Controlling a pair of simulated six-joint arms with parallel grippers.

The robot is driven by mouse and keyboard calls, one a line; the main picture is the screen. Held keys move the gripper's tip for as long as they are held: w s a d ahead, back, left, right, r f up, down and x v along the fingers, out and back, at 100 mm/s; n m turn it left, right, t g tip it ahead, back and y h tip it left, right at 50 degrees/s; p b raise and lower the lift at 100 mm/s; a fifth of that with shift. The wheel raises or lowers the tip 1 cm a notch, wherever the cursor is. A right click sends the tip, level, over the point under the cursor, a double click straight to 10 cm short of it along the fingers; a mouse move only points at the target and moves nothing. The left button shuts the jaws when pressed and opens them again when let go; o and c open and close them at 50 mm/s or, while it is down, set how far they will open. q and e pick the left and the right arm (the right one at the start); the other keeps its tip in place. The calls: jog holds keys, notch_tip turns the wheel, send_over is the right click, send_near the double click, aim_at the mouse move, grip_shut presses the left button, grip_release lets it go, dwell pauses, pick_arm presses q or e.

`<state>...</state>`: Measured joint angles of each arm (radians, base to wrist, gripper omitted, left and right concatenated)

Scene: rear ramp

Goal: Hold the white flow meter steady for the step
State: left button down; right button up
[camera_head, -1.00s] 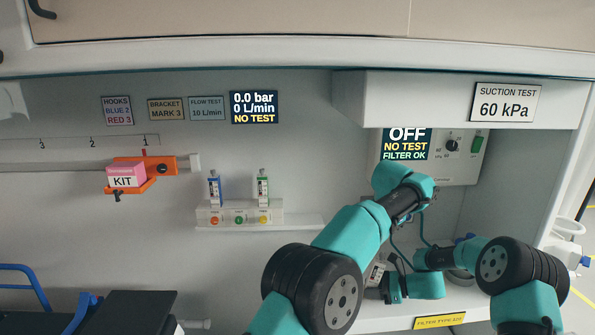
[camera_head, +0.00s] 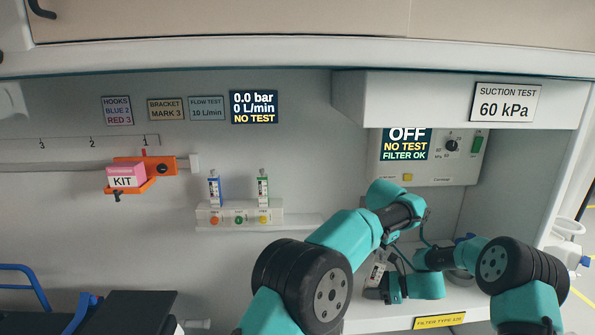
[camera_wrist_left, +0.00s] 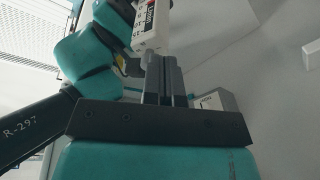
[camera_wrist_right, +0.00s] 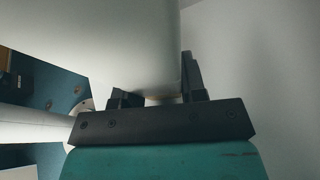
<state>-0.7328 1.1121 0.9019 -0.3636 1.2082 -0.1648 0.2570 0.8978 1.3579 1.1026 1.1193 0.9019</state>
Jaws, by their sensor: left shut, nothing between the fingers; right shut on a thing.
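A white labelled device, which I take to be the white flow meter (camera_head: 376,272), is upright and slightly tilted low in the head view, partly behind my left arm. My right gripper (camera_wrist_right: 155,95) is shut on it; its pale body (camera_wrist_right: 130,45) fills the space above and between the fingers in the right wrist view. My left gripper (camera_wrist_left: 165,62) is shut and empty. Its fingertips are close to a white labelled body (camera_wrist_left: 152,25) in the left wrist view; I cannot tell whether they touch. In the head view the left fingers are hidden behind my wrist.
An orange bracket (camera_head: 160,165) holds a pink kit (camera_head: 124,175). The suction unit (camera_head: 455,158) reads OFF. A yellow filter label (camera_head: 439,321) marks the shelf front.

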pick_arm(q)
jog(key=shift+a+f, duration=0.15)
jog(key=shift+f, duration=0.75)
